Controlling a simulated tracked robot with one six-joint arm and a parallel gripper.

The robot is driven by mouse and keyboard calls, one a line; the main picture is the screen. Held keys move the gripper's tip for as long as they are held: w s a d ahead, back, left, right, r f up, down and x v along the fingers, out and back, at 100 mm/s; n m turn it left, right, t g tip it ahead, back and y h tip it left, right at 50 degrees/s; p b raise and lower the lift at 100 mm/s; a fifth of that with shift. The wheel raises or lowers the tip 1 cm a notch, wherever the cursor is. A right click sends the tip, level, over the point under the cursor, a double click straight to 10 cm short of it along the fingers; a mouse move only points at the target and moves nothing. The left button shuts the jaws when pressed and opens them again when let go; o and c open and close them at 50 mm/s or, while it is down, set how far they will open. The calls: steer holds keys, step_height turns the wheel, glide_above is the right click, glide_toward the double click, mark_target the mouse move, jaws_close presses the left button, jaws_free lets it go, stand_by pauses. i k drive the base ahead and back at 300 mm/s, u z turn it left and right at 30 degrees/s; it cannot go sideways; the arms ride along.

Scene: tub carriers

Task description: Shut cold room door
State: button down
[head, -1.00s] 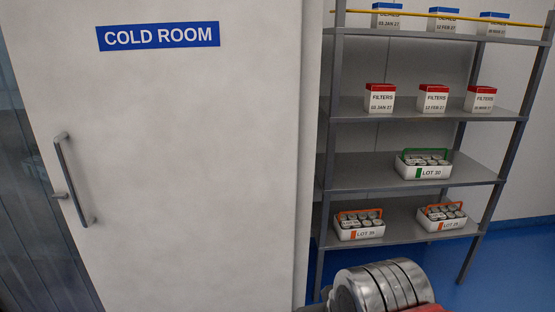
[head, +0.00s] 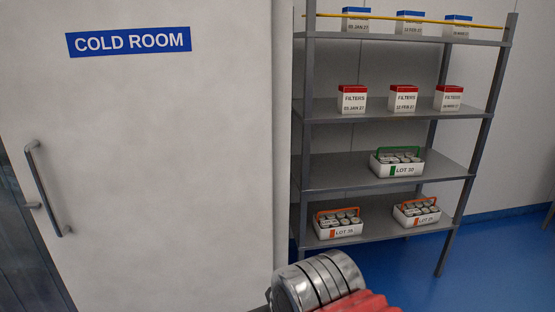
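The cold room door (head: 160,170) is a pale panel filling the left of the head view, with a blue COLD ROOM sign (head: 129,42) near its top. A grey bar handle (head: 46,188) stands upright, slightly tilted, near its left edge. Dark glass-like panelling shows past that edge. I cannot tell for certain whether the door sits fully in its frame. Part of my arm, silver and red, shows at the bottom centre, right of the handle and apart from it. My gripper's fingers are not in view.
A grey shelf rack (head: 390,110) stands right of the door. It holds boxes with blue lids (head: 410,22), filter boxes with red lids (head: 403,98), a green-handled tub (head: 398,170) and two orange-handled tubs (head: 339,230). Blue floor (head: 480,250) is clear at the right.

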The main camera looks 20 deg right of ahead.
mark_target(136, 135)
steer(key=z, duration=0.1)
steer(key=i, duration=1)
steer(key=u, duration=0.1)
